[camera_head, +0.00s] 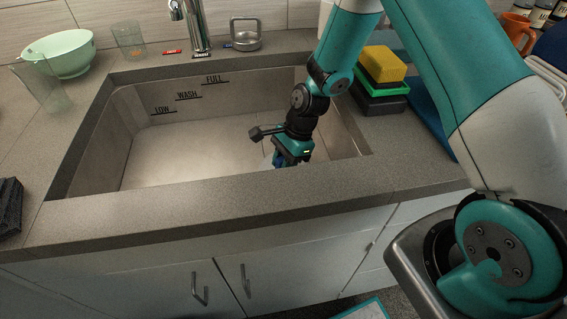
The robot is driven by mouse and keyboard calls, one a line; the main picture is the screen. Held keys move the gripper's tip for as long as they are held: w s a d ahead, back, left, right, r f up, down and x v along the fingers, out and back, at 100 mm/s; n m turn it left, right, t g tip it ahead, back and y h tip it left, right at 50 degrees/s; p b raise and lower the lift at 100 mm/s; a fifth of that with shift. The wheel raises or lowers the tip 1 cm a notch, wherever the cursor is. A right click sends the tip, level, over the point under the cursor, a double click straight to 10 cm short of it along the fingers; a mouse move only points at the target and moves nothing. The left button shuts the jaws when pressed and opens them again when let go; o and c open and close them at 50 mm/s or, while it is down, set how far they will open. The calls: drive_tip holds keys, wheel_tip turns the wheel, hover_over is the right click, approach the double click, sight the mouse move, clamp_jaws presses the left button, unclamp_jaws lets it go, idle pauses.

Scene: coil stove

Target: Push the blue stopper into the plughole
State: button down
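My gripper (284,158) points down inside the sink (190,152), near its front right part. A small dark blue patch (278,160) shows at the gripper's lower end, just above the front rim. I cannot tell whether it is the stopper or part of the gripper. The front rim hides the fingertips and whatever is below them. The plughole cannot be made out. A pale patch beside the gripper is mostly hidden.
A tap (197,28) stands behind the sink, with a metal-handled item (245,36) beside it. A green bowl (62,54) and clear glasses stand at left. A yellow sponge (382,65) lies on a stack at right. The sink's left side is clear.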

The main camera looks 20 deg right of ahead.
drive_tip(key=shift+f, duration=0.2)
drive_tip(key=c, duration=0.9)
unclamp_jaws()
drive_tip(key=shift+r, duration=0.15)
